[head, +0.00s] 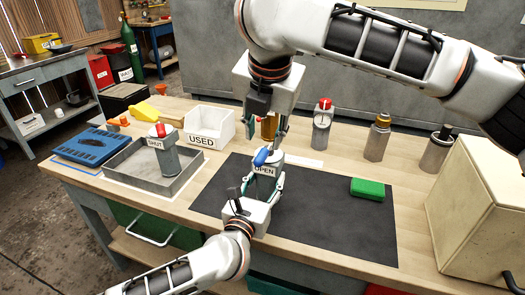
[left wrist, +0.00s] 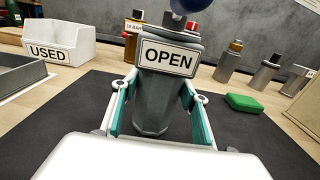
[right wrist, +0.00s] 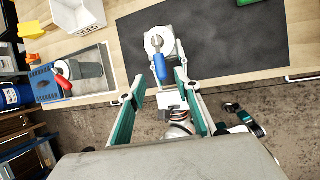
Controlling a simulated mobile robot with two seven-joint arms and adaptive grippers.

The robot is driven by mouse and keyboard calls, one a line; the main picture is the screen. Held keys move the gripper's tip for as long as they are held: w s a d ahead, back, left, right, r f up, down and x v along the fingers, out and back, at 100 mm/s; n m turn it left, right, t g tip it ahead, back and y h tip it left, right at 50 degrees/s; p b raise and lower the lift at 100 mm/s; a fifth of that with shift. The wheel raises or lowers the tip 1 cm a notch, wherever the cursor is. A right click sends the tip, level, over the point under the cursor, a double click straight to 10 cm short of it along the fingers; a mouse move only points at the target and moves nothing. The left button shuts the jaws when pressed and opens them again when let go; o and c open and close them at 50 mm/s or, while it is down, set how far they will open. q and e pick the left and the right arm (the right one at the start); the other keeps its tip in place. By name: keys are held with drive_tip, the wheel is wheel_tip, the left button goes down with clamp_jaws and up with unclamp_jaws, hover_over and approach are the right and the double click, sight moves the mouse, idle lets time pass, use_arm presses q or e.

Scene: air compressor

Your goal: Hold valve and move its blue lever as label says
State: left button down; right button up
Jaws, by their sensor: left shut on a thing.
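The valve (head: 264,184) is a grey cylinder standing upright on the black mat, with an OPEN label (left wrist: 168,57) on its front. Its blue lever (head: 261,158) is on top; in the right wrist view the lever (right wrist: 160,68) points from the valve's top toward the bottom of the picture. My left gripper (head: 266,183) is shut on the valve body, one finger on each side, below the label. My right gripper (right wrist: 158,86) comes down from above, open, its fingers either side of the lever's end with gaps visible. The lever is cut off in the left wrist view.
A grey tray (head: 118,172) at left holds a SHUT-labelled valve (head: 162,152) with a red lever. Behind are a white USED bin (head: 209,126) and several canisters.

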sight(262, 154)
drive_tip(key=x, duration=0.7)
drive_tip(key=shift+w+f, duration=0.1)
drive_tip(key=shift+f, duration=0.2)
clamp_jaws()
